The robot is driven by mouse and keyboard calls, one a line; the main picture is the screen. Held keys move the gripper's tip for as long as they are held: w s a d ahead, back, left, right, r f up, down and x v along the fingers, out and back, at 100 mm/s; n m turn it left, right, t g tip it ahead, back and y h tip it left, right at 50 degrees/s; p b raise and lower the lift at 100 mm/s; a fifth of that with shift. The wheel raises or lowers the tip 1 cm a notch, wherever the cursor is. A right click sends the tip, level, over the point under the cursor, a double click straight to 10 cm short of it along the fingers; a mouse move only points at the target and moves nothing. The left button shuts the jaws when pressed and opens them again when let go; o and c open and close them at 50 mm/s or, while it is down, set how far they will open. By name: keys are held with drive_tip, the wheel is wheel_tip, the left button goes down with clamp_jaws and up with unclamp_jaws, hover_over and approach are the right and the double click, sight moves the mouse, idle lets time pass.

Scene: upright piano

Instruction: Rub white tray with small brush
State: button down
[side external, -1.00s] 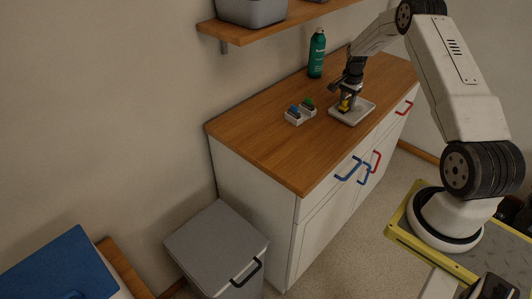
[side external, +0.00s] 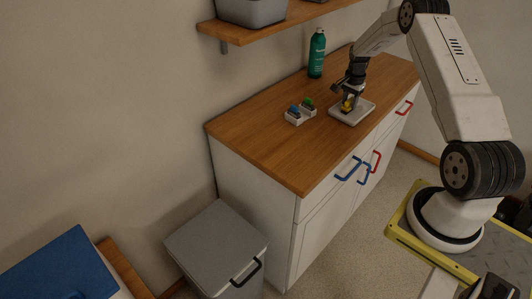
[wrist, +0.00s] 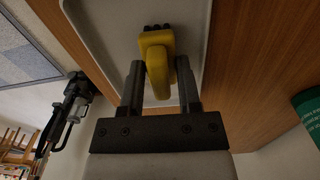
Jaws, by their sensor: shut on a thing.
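The white tray (side external: 341,119) lies flat on the wooden cabinet top, and it also shows in the wrist view (wrist: 100,35). My gripper (side external: 349,98) is over the tray and points down. In the wrist view my gripper (wrist: 159,85) is shut on the yellow handle of the small brush (wrist: 157,55). Dark bristles show at the brush's far end, against the tray. In the side view the brush (side external: 347,106) is a small yellow patch between the fingers. I cannot tell how firmly the bristles touch the tray.
A green bottle (side external: 317,54) stands behind the tray near the wall. Two small white holders, one with a blue top (side external: 294,115) and one with a green top (side external: 308,107), sit left of the tray. The cabinet top (side external: 265,140) is clear at the front left.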

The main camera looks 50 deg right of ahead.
drive_tip(key=shift+w, duration=0.35)
drive_tip(key=shift+d, duration=0.55)
drive_tip(key=shift+s, duration=1.85)
drive_tip(key=shift+w, duration=1.85)
drive_tip(key=shift+s+d, duration=0.15)
drive_tip(key=shift+d, duration=0.55)
drive_tip(key=shift+s+a, duration=0.1)
drive_tip(key=shift+s, duration=1.55)
drive_tip(key=shift+w, duration=1.85)
drive_tip(key=shift+s+d, duration=0.1)
drive_tip(key=shift+d, duration=0.5)
drive_tip(key=shift+s, duration=1.8)
drive_tip(key=shift+w, duration=1.65)
drive_tip(key=shift+w+d+r, duration=0.1)
drive_tip(key=shift+w+r, duration=0.05)
drive_tip(key=shift+w, duration=0.05)
wheel_tip(320, 180, up, 8)
